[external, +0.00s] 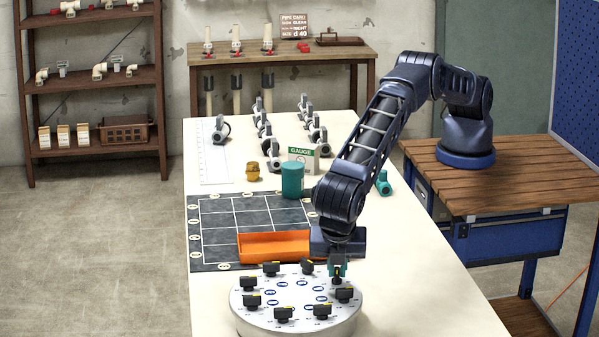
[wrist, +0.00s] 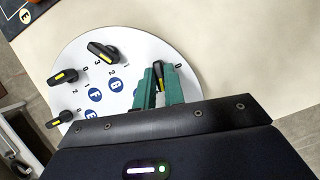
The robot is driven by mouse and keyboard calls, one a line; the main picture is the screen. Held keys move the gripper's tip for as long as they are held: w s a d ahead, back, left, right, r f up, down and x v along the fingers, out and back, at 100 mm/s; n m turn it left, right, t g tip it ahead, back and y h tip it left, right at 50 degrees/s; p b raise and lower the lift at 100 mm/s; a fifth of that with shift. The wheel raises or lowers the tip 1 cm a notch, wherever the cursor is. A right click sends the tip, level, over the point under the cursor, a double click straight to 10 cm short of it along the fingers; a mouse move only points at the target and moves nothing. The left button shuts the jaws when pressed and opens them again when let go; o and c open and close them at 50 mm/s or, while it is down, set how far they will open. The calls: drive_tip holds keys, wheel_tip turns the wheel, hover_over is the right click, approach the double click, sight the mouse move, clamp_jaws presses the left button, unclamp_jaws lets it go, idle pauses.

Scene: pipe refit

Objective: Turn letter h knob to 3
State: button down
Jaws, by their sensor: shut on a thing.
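A round white dial board (external: 295,326) carries a ring of black knobs with yellow pointer marks and blue letter discs. My gripper (external: 337,268) reaches down at the board's back right, its teal fingers shut on one black knob (wrist: 159,72). That knob's letter is hidden behind the fingers, so I cannot tell whether it is the h knob. Its pointer reading is also unclear. In the wrist view, neighbouring knobs (wrist: 103,53) stand free to the left, near discs B (wrist: 115,85) and F (wrist: 94,94).
An orange tray (external: 272,246) lies behind the board on a dark grid mat (external: 215,222). A teal cylinder (external: 292,180), a brass fitting (external: 253,171) and several grey valves (external: 320,140) stand farther back. The cream table (external: 420,285) is clear right of the board.

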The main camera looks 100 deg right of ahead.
drive_tip(key=m+g, duration=0.1)
drive_tip(key=m, duration=0.2)
drive_tip(key=shift+w+m+y, duration=0.1)
drive_tip(key=shift+m+y, duration=0.2)
drive_tip(key=shift+m, duration=0.1)
drive_tip(key=m, duration=0.1)
drive_tip(key=m+g, duration=0.1)
drive_tip(key=m, duration=0.1)
drive_tip(key=shift+w+d+m+y, duration=0.1)
drive_tip(key=shift+d+m+y, duration=0.05)
drive_tip(key=shift+m+y, duration=0.2)
drive_tip(key=m+g+y, duration=0.1)
drive_tip(key=m, duration=0.2)
drive_tip(key=shift+d+m, duration=0.1)
drive_tip(key=shift+m, duration=0.15)
drive_tip(key=shift+m+g+y, duration=0.3)
drive_tip(key=shift+m+y, duration=0.55)
drive_tip(key=shift+m, duration=1.05)
drive_tip(key=c, duration=1.5)
unclamp_jaws()
